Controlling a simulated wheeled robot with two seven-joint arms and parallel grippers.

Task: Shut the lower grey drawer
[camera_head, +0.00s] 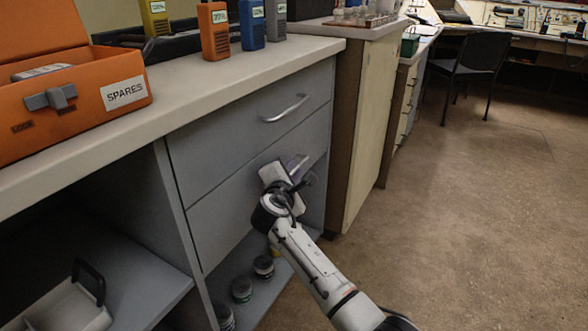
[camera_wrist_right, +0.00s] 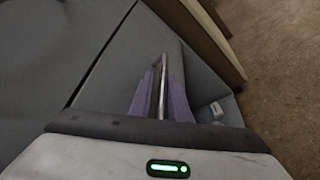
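The lower grey drawer (camera_head: 228,205) is in the counter cabinet, below the upper grey drawer (camera_head: 245,122) with its bar handle (camera_head: 285,109). The lower front looks about level with the upper one, and no drawer inside shows. I cannot tell whether a small gap is left. My right gripper (camera_head: 297,166) is at the lower drawer's handle, towards the right end of the front. In the right wrist view its purple fingers (camera_wrist_right: 161,95) stand close on both sides of the metal handle bar (camera_wrist_right: 163,75) and look shut on it. My left gripper is not in view.
The countertop (camera_head: 190,85) above holds an orange SPARES case (camera_head: 75,100) and several handheld radios (camera_head: 214,32). Several jars (camera_head: 242,288) stand on the low shelf under the drawer. A cream cabinet (camera_head: 368,120) stands to the right. Open floor (camera_head: 480,220) lies right.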

